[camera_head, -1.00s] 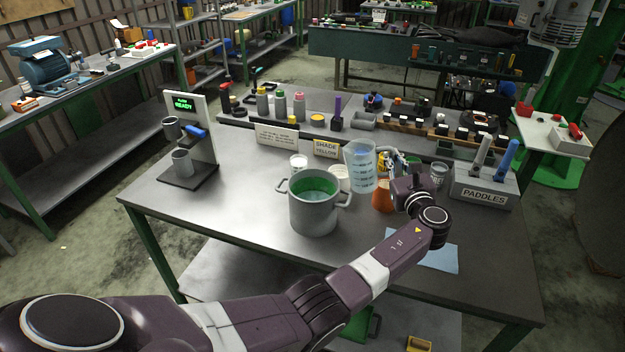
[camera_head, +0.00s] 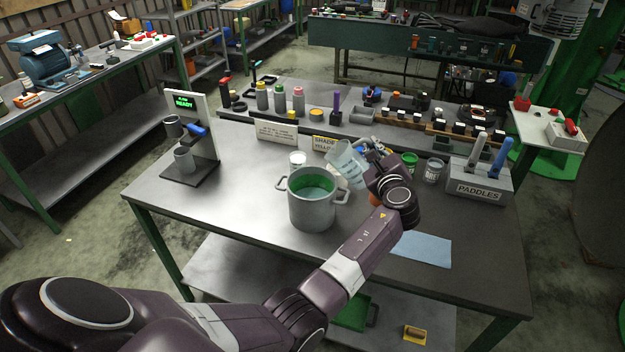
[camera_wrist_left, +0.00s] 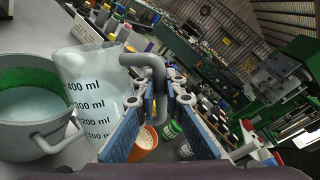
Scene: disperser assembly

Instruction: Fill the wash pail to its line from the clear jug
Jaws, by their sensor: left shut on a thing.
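The grey wash pail (camera_head: 312,211) stands upright on the metal table, with a green band inside and pale liquid below it. It also shows in the left wrist view (camera_wrist_left: 45,150). The clear jug (camera_head: 346,165) is tilted left, its mouth near the pail's right rear rim. Its printed ml marks show in the left wrist view (camera_wrist_left: 85,100). My left gripper (camera_head: 370,150) is shut on the jug's grey handle (camera_wrist_left: 157,80), to the right of the pail. I cannot make out a stream of liquid. My right gripper is out of view.
A stand with a READY display (camera_head: 185,102) is at the table's left. A blue cloth (camera_head: 421,250) lies in front.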

